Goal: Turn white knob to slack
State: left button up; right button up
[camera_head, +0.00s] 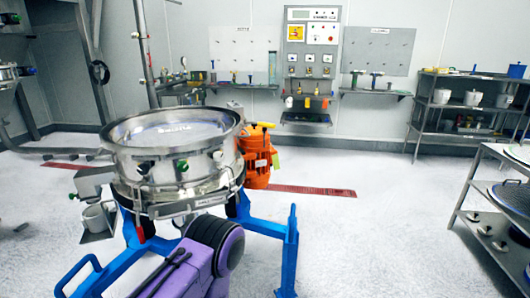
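A round steel powder sifter (180,182) stands on a blue frame (287,262) at the left of the middle. Neither of my grippers can be made out in the head view.
An orange motor (257,157) sits at the sifter's right side. A purple body with a black ring (212,250) is in front at the bottom. A control panel (311,40) hangs on the back wall. A steel shelf (478,180) stands at the right.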

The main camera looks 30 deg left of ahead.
aim_at(218, 157)
jog(key=z, duration=0.1)
jog(key=i, duration=0.85)
jog(key=u, duration=0.4)
